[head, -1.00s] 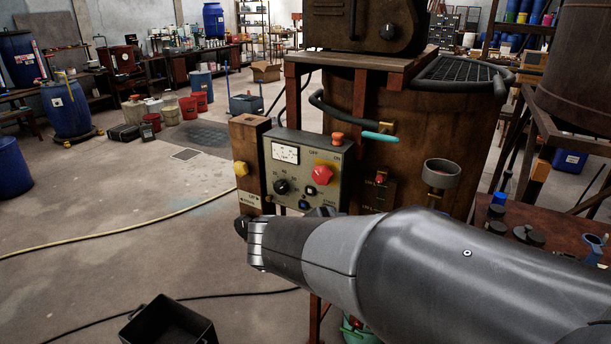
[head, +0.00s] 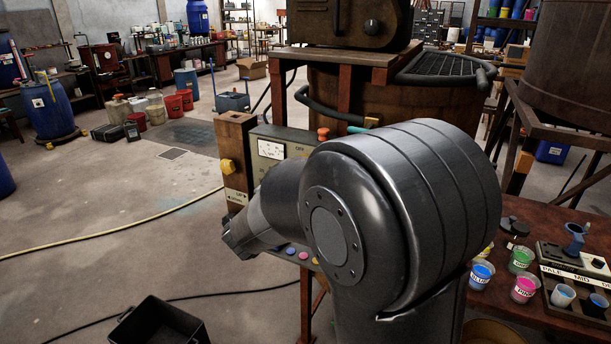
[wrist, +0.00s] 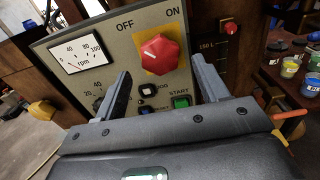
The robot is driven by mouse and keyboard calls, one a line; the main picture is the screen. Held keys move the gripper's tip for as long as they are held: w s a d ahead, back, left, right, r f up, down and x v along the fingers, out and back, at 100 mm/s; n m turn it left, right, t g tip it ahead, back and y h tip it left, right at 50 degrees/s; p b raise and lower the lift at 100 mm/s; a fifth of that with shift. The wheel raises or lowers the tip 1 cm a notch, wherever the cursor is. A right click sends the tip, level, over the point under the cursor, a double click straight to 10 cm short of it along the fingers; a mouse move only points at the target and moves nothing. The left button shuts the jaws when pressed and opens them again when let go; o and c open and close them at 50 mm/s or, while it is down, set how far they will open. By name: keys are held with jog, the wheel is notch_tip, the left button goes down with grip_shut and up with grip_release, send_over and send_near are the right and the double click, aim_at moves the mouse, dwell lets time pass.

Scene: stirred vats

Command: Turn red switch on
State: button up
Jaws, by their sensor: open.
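The red switch (wrist: 160,54) is a large faceted knob on a yellow plate in the wrist view. It sits below the OFF and ON labels of a grey control panel (wrist: 118,48). A white line marks its face; I cannot tell firmly which label it points to. My gripper (wrist: 161,76) is open and empty. Its fingers stand apart in front of the panel, one to the lower left and one to the lower right of the knob, apparently not touching it. In the head view the panel (head: 271,150) is partly visible, while my arm hides the red switch and the fingers.
The panel carries an rpm meter (wrist: 77,55), a black dial partly behind the left finger, and a green START button (wrist: 181,102). A wooden post with a yellow knob (head: 228,166) stands left. Paint cups (head: 524,288) stand on the right table. A black bin (head: 160,325) is on the floor.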

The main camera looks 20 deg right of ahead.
jog(key=shift+x, duration=2)
jog(key=shift+c, duration=0.5)
jog(key=c, duration=0.9)
